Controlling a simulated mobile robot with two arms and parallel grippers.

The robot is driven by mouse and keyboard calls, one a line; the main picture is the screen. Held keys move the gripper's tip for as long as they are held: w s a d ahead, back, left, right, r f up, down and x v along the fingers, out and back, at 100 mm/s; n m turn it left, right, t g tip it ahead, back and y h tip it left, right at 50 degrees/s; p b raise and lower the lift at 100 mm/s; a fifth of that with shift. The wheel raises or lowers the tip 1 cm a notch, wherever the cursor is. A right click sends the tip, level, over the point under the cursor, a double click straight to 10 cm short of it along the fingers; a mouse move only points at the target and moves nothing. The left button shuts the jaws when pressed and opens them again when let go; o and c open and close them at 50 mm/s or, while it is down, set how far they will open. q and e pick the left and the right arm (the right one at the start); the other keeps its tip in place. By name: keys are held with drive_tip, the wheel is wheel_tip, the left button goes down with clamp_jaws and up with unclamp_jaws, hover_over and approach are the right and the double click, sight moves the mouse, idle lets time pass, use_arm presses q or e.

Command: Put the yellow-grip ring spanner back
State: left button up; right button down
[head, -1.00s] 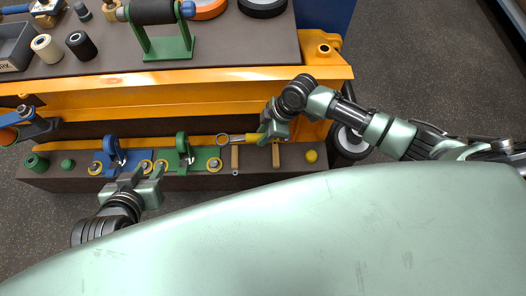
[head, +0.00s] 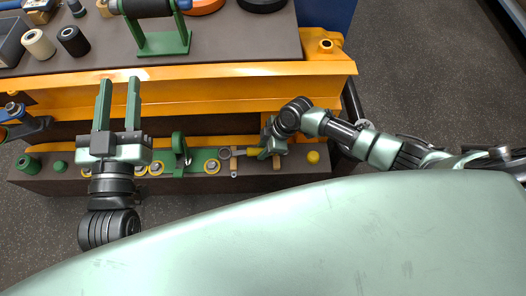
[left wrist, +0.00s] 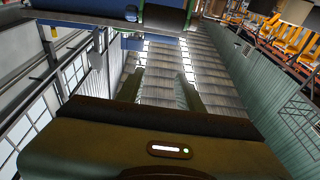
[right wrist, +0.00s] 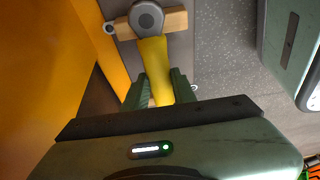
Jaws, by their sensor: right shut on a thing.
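The yellow-grip ring spanner (head: 250,152) lies lengthwise over the dark front shelf, its grey ring end toward the left. My right gripper (head: 268,150) is shut on its yellow grip. In the right wrist view the spanner's yellow grip (right wrist: 155,62) runs between the fingers (right wrist: 159,92), and the grey ring overlaps a wooden block (right wrist: 174,20). I cannot tell whether the spanner touches the block. The block also shows in the head view (head: 234,167). My left gripper (head: 119,84) is open and empty, raised over the shelf's left part, fingers toward the bench.
The shelf holds a green bracket (head: 179,150), yellow rings, green cylinders (head: 28,164) and a yellow knob (head: 313,157). The orange bench (head: 230,72) stands behind, with a green roller stand (head: 160,44) on top. Open floor (head: 420,70) lies right.

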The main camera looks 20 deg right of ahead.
drive_tip(key=shift+f, duration=0.65)
use_arm(q)
drive_tip(key=shift+s+r+t, duration=0.2)
drive_tip(key=shift+r+t, duration=0.3)
drive_tip(key=shift+r, duration=0.35)
use_arm(e)
drive_tip(key=shift+f, duration=0.2)
use_arm(q)
drive_tip(key=shift+r, duration=0.1)
use_arm(e)
drive_tip(key=shift+f, duration=0.25)
use_arm(q)
drive_tip(key=shift+s+d+r+t+h, duration=0.15)
drive_tip(key=shift+r+t+h, duration=0.1)
drive_tip(key=shift+r, duration=0.2)
drive_tip(key=shift+s+r+t+h, duration=0.15)
drive_tip(key=shift+r+t, duration=0.1)
drive_tip(key=shift+r, duration=0.15)
use_arm(e)
drive_tip(key=c, duration=1.1)
unclamp_jaws()
drive_tip(key=shift+c, duration=0.2)
